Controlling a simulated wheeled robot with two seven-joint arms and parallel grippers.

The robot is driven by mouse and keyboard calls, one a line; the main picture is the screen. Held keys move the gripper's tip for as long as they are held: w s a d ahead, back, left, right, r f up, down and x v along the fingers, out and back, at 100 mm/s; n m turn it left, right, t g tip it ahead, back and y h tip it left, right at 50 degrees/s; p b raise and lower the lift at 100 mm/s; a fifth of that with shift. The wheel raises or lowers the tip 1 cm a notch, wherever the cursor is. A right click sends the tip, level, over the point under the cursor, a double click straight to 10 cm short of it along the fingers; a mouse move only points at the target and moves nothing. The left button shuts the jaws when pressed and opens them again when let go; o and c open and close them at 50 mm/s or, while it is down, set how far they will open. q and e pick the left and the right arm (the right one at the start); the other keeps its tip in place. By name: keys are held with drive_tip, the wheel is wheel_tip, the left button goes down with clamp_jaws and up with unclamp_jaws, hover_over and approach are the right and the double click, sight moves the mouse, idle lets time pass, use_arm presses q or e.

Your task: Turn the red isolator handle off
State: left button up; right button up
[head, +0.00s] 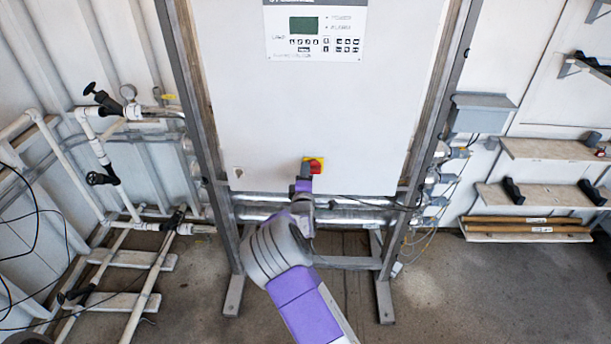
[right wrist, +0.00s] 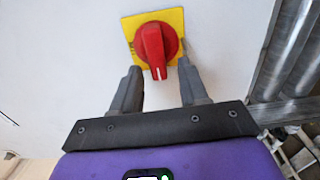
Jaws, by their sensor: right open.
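The red isolator handle (right wrist: 155,48) sits on a yellow square plate (right wrist: 133,25) on the white cabinet front. In the right wrist view its grip points down toward my gripper, with a white mark at its tip. In the head view the red handle (head: 314,165) is small, low on the cabinet. My right gripper (right wrist: 160,75) is open, its two grey fingers to either side of the handle's lower end. I cannot tell whether either finger touches it. In the head view my right gripper (head: 304,184) is just below the plate. My left gripper is not in view.
The white cabinet (head: 250,110) with its control panel (head: 315,30) stands in a grey metal frame (head: 195,90). White pipes with black valves (head: 100,178) are on the left. Shelves (head: 545,148) are on the right. Metal tubes (head: 350,215) run below the cabinet.

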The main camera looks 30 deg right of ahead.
drive_tip(key=v, duration=0.7)
drive_tip(key=shift+s, duration=0.3)
drive_tip(key=shift+a, duration=0.1)
drive_tip(key=s+a+f+m+g+y, duration=0.25)
drive_tip(key=s+f, duration=0.25)
drive_tip(key=f, duration=0.4)
drive_tip(key=s+a+f+m+g+y, duration=0.1)
drive_tip(key=s+f+m+g+y, duration=0.15)
drive_tip(key=s+f, duration=0.4)
drive_tip(key=s+a+f+m+g+y, duration=0.1)
drive_tip(key=s+a+f+m+g, duration=0.15)
drive_tip(key=f, duration=0.75)
drive_tip(key=s+a+f+m+g+y, duration=0.2)
drive_tip(key=s+a+m+g+y, duration=0.1)
drive_tip(key=s+a, duration=0.6)
drive_tip(key=s+a+f+m+g+y, duration=0.2)
drive_tip(key=s+a+m+g+y, duration=0.2)
drive_tip(key=s+a, duration=0.5)
drive_tip(key=shift+s+y, duration=0.4)
drive_tip(key=shift+s, duration=0.25)
